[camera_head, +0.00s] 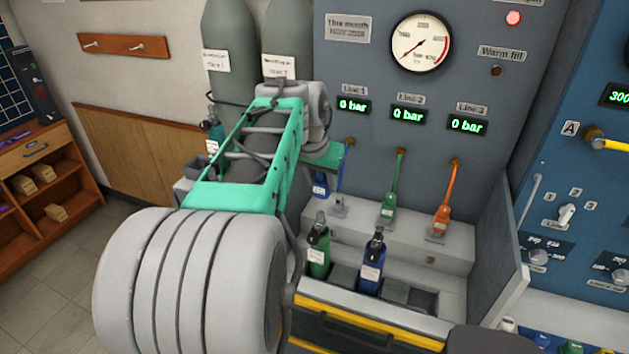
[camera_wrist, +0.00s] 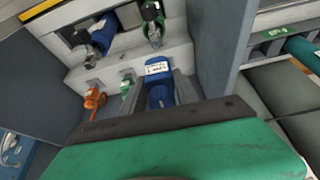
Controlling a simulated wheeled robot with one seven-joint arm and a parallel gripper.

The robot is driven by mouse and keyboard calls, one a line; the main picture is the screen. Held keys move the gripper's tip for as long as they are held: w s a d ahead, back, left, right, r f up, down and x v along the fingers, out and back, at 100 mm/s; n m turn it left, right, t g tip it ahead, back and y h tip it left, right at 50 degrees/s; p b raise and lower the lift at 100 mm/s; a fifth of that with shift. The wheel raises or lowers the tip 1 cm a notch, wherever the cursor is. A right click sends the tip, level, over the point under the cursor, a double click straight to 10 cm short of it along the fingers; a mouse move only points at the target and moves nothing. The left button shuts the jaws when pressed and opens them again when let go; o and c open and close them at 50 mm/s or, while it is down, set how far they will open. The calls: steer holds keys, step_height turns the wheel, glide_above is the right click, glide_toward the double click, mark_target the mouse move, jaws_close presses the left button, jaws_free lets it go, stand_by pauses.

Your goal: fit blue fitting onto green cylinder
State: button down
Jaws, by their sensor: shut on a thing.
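My gripper (camera_wrist: 161,78) is shut on the blue fitting (camera_wrist: 157,94), which has a white label and sits between the two fingers. In the head view the blue fitting (camera_head: 320,184) shows below my wrist, at the left of the stepped ledge, with a blue hose beside it. The green cylinder (camera_head: 318,260) stands upright in the front rack, in front of and below the fitting. It also shows at the top of the wrist view (camera_wrist: 152,24). The fitting is apart from the cylinder. The fingers are mostly hidden in the head view.
A blue cylinder (camera_head: 373,266) stands right of the green one, with empty rack slots around it. Green (camera_head: 388,208) and orange (camera_head: 440,219) fittings sit on the ledge to the right. A grey side panel (camera_head: 502,250) bounds the bench at right.

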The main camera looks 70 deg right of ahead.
mark_target(315, 191)
steer(key=shift+w+f+b, duration=0.1)
steer(key=shift+f+b, duration=1.25)
steer(key=shift+f, duration=0.75)
steer(key=shift+a, duration=0.2)
steer(key=shift+f+b, duration=1.7)
steer(key=shift+f, duration=0.2)
steer(key=c, duration=0.8)
jaws_free()
steer(key=shift+c, duration=0.2)
steer(key=v, duration=0.7)
steer(key=shift+a+r, duration=0.15)
steer(key=shift+r, duration=0.25)
